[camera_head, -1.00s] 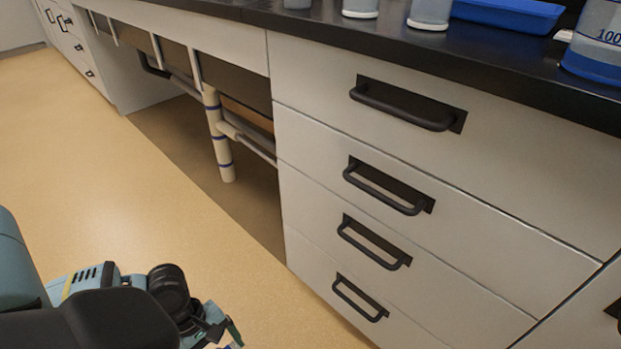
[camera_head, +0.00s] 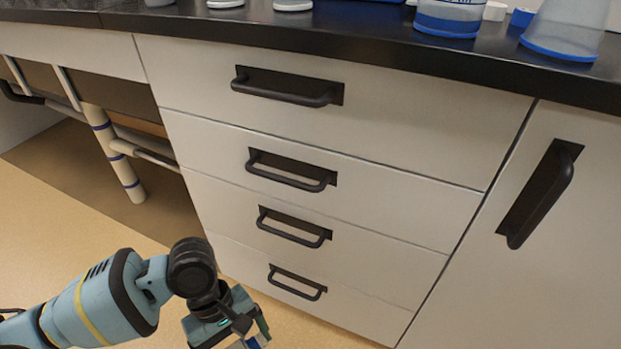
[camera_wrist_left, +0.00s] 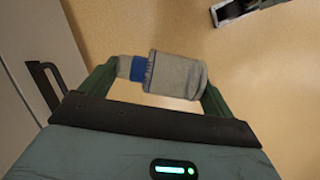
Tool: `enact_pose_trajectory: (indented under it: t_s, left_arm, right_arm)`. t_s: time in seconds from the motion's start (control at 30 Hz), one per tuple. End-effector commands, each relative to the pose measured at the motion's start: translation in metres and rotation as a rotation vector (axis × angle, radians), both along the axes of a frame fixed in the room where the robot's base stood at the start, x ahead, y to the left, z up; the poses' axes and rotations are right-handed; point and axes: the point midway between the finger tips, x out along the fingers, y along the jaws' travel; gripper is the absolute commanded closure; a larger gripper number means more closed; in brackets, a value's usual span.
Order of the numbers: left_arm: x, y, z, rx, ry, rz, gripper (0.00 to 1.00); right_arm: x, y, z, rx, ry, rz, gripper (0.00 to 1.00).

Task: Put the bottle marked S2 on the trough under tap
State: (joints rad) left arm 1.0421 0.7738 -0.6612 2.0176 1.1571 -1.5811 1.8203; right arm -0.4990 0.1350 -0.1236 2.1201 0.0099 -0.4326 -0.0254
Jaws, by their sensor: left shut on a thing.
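My left gripper (camera_head: 245,325) is low in front of the drawers in the head view, partly cut off by the bottom edge. In the left wrist view my left gripper (camera_wrist_left: 160,77) is shut on a small pale grey bottle (camera_wrist_left: 180,76) with a blue band. The bottle lies crosswise between the fingers, with the floor behind it. No S2 mark can be read on it. A bit of the bottle shows at the bottom of the head view (camera_head: 256,341). No trough or tap is in view. My right gripper is not in view.
A black counter (camera_head: 400,50) runs across the top above white drawers (camera_head: 330,130) with protruding black handles. Open space with pipes (camera_head: 112,150) is at left. The floor (camera_head: 50,225) is clear.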

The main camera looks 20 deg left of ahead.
Motion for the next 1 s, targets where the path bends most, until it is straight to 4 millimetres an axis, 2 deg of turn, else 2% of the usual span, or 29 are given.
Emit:
enact_pose_trajectory:
  t_s: [0.03,0.2,0.5,0.8,1.0]
  left_arm:
    - [0.008,-0.009,0.009,-0.002,-0.008,-0.037,0.33]
    - [0.024,-0.035,0.033,-0.001,-0.008,-0.160,0.33]
    - [0.044,-0.081,0.083,0.001,-0.007,-0.407,0.33]
    - [0.051,-0.122,0.140,0.003,-0.006,-0.698,0.33]
    - [0.050,-0.136,0.174,0.004,-0.002,-0.888,0.33]
  right_arm:
    - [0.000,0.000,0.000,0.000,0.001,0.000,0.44]
    - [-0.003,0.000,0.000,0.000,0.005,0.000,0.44]
    - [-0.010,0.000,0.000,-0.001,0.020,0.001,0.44]
    - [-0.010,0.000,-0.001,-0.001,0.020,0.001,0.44]
    - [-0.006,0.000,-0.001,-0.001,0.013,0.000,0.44]
